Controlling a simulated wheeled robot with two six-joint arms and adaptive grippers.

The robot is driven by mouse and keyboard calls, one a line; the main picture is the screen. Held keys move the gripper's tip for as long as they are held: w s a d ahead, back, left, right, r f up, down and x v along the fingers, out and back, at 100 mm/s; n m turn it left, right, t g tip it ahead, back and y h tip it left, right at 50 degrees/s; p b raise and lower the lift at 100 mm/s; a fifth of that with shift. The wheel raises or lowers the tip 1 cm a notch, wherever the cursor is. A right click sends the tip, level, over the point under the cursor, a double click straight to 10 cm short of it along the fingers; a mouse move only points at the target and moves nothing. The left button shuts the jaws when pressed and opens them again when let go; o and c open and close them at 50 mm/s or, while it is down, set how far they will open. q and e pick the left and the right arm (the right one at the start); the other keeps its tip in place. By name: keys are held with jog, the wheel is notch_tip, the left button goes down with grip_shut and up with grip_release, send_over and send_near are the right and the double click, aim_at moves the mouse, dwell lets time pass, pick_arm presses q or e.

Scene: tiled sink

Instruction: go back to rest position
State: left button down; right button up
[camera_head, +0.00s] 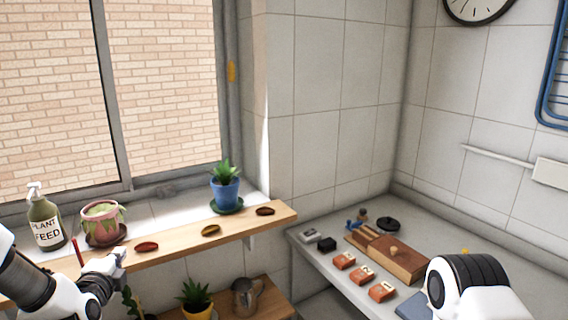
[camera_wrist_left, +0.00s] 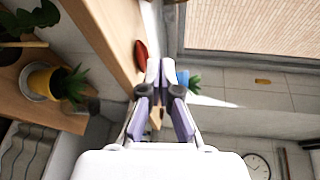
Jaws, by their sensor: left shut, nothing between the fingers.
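My left gripper (camera_head: 118,260) is in front of the wooden window shelf (camera_head: 262,219), at the lower left of the head view. In the left wrist view its fingers (camera_wrist_left: 160,72) are together with nothing between them. A red dish (camera_wrist_left: 140,54) shows just beyond the fingertips there; whether they touch cannot be told. In the head view this red dish (camera_head: 146,247) lies on the shelf to the right of the gripper. My right arm shows at the lower right of the head view, but its gripper is out of the picture.
On the sill and shelf stand a plant feed bottle (camera_head: 45,218), a pink pot (camera_head: 103,222), a blue pot (camera_head: 225,190) and more small dishes (camera_head: 211,231). Below are a yellow pot (camera_head: 196,299) and a metal jug (camera_head: 245,297). A grey counter holds a wooden box (camera_head: 398,258) and orange blocks (camera_head: 381,291).

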pick_arm(q)
jog(key=s+d+f+g+h, duration=0.1)
jog(key=s+d+f+g, duration=0.2)
jog(key=s+f, duration=0.45)
jog(key=s+d+f+g+h, duration=0.1)
jog(key=s+d+f+g, duration=0.2)
jog(key=f, duration=0.7)
jog(key=s+d+f+g+h, duration=0.1)
jog(key=s+d+f+g, duration=0.15)
jog(key=s+f, duration=0.5)
jog(key=s+d+f+n+g, duration=0.2)
jog(key=s+f+n+g, duration=0.1)
jog(key=s+n, duration=0.5)
jog(key=s+d+f+n+g, duration=0.2)
jog(key=s+f+n+g, duration=0.2)
jog(key=s+n, duration=0.5)
jog(key=s+f, duration=0.2)
jog(key=s, duration=0.3)
jog(key=shift+d, duration=0.3)
